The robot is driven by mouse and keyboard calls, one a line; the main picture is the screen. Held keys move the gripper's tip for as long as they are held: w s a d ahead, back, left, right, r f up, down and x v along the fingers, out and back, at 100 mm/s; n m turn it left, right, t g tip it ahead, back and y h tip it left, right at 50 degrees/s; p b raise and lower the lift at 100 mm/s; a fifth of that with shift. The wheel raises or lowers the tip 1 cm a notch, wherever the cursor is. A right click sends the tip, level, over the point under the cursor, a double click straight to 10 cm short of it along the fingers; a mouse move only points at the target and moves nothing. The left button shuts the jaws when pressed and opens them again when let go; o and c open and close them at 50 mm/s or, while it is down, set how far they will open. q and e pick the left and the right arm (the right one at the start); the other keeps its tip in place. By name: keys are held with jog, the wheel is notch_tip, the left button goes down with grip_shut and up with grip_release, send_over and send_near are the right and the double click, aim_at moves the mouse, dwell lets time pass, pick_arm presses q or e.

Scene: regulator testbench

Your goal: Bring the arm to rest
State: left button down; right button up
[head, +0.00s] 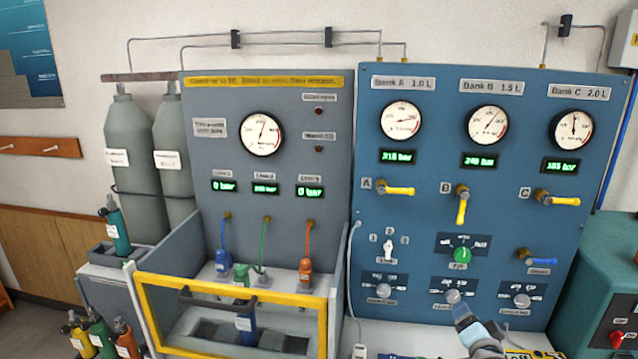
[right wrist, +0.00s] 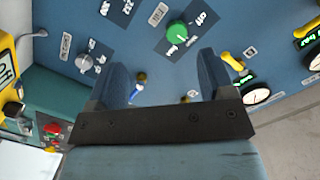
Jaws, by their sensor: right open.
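My right gripper (head: 466,318) reaches up from the bottom edge of the head view, in front of the lower part of the blue panel (head: 400,235). It lies just below the middle grey knob (head: 452,296) in the picture; whether it touches the panel I cannot tell. In the right wrist view its two fingers (right wrist: 165,72) stand apart with nothing held between them. Beyond them show the green knob (right wrist: 180,38), a grey knob (right wrist: 84,62) and a blue-handled valve (right wrist: 138,92). My left gripper is not in view.
A grey panel (head: 285,185) with a yellow-framed guard (head: 235,283) stands left. Grey cylinders (head: 128,160) are farther left. Yellow valve handles (head: 398,190) stick out from the blue panel. A green cabinet with a red button (head: 616,338) is at the right.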

jog(key=s+a+f+n+g+y, duration=0.2)
jog(key=s+a+f+n, duration=0.2)
jog(key=s, duration=0.7)
jog(key=s+a+f+n+g+y, duration=0.2)
jog(key=s+a+f+n, duration=0.3)
jog(key=s, duration=0.7)
jog(key=s+a+f+n+g+y, duration=0.1)
jog(key=s+a+f+n, duration=0.3)
jog(key=s+a+f, duration=0.3)
jog(key=s+a+p, duration=0.1)
jog(key=s+a, duration=0.2)
jog(key=s, duration=0.2)
jog(key=shift+f+g+y, duration=0.15)
jog(key=shift+g+y, duration=0.25)
